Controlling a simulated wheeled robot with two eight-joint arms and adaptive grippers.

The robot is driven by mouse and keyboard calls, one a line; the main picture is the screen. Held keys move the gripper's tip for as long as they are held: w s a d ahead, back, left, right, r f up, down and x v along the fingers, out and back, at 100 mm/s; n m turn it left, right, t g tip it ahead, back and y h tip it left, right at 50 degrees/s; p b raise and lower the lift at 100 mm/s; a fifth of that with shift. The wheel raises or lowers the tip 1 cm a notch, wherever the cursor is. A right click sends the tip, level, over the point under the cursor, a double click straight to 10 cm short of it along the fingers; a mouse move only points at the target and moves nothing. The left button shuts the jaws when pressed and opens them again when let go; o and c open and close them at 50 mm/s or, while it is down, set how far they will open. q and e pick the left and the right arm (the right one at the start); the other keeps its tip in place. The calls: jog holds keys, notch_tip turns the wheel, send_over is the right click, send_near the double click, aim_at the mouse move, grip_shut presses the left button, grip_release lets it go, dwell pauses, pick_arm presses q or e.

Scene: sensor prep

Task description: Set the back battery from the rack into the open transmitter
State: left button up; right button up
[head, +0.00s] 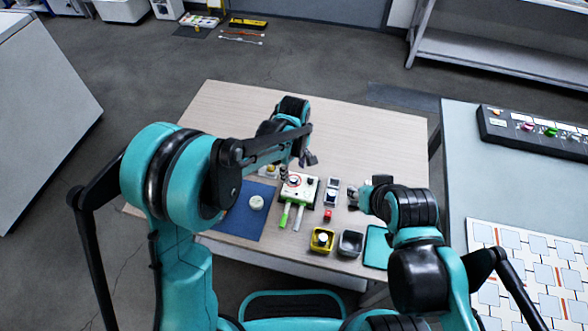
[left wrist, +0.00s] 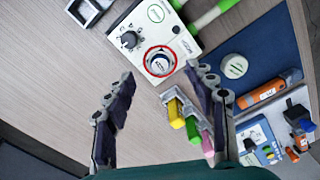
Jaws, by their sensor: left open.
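A white unit (left wrist: 155,35) with a black knob and a round red-rimmed well (left wrist: 160,62) lies below my left gripper; it also shows in the head view (head: 298,190). The well looks like the open transmitter, but I cannot tell surely. A small rack (left wrist: 171,96) holds a yellow piece (left wrist: 176,114), a green piece (left wrist: 193,130) and a pink piece (left wrist: 208,146), which look like the batteries. The pink one is farthest from the white unit. My left gripper (left wrist: 160,95) is open and empty above the rack. My right gripper (head: 359,197) is at the table's right; its jaws are unclear.
A blue mat (head: 243,222) holds a round white disc (head: 256,203). An orange tube (left wrist: 262,93) and a blue-and-white box (left wrist: 262,143) lie near it. A yellow container (head: 322,240), a grey container (head: 350,243) and a teal tray (head: 376,248) line the front edge. The table's back is clear.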

pick_arm(q)
jog(key=shift+r+p, duration=1.3)
jog(key=shift+r, duration=0.8)
pick_arm(e)
notch_tip(320, 180, up, 3)
jog(key=shift+f, duration=0.1)
pick_arm(q)
jog(key=shift+f, duration=0.1)
